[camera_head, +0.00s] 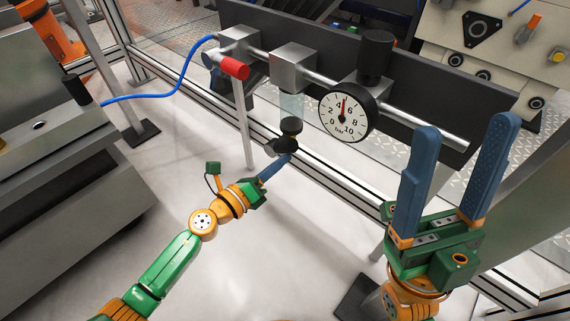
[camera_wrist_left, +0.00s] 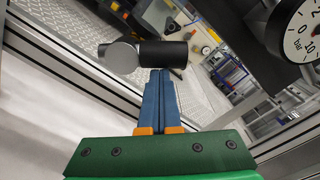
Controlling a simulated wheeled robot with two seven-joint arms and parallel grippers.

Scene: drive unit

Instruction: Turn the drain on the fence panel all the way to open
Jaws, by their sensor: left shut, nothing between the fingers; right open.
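The drain (camera_head: 285,144) is a dark knob under the clear bowl of the middle silver block on the fence panel's pipe. In the left wrist view, the drain (camera_wrist_left: 120,57) shows as a grey round face beside a black cylinder (camera_wrist_left: 163,53). My left gripper (camera_head: 287,160) is shut and empty, its blue fingertips right at the drain's underside. In the left wrist view the fingertips (camera_wrist_left: 161,72) meet the black cylinder's lower edge; I cannot tell whether they touch. My right gripper (camera_head: 460,133) is open and empty at the right, in front of the panel.
A round gauge (camera_head: 346,112) reads about 5 bar, with a black knob (camera_head: 375,56) above it. A red handle (camera_head: 235,69) and blue hose (camera_head: 160,90) are at the left. A grey machine (camera_head: 75,150) stands far left. The pale floor between is clear.

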